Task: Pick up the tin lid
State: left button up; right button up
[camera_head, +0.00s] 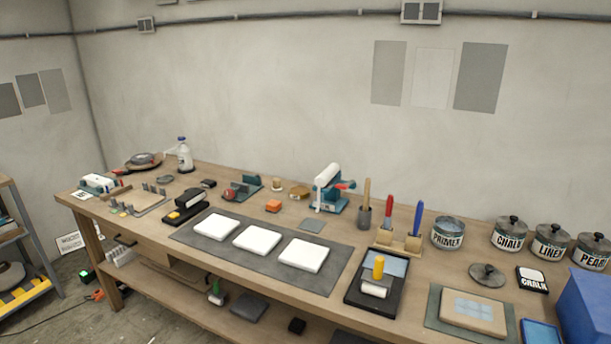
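A round grey metal tin lid (487,275) with a dark knob on top lies flat on the workbench at the right. To its upper left stands a tin labelled PRIMER (447,234), open at the top, with a blue-grey inside. Behind the lid, tins labelled CHALK (508,236), LINEN (549,243) and a third, PEARL (591,252), have knobbed lids on. Neither of my grippers is in view.
A black CHALK-labelled pad (532,280) sits right of the lid, with a blue box (588,305) beyond. A board on a mat (433,318) lies in front. A black paint tray with a yellow-handled roller (378,268) stands left. Bare wood surrounds the lid.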

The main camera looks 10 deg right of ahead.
aim_at(486, 274)
jog(key=z, duration=1.45)
jog(key=l, duration=0.15)
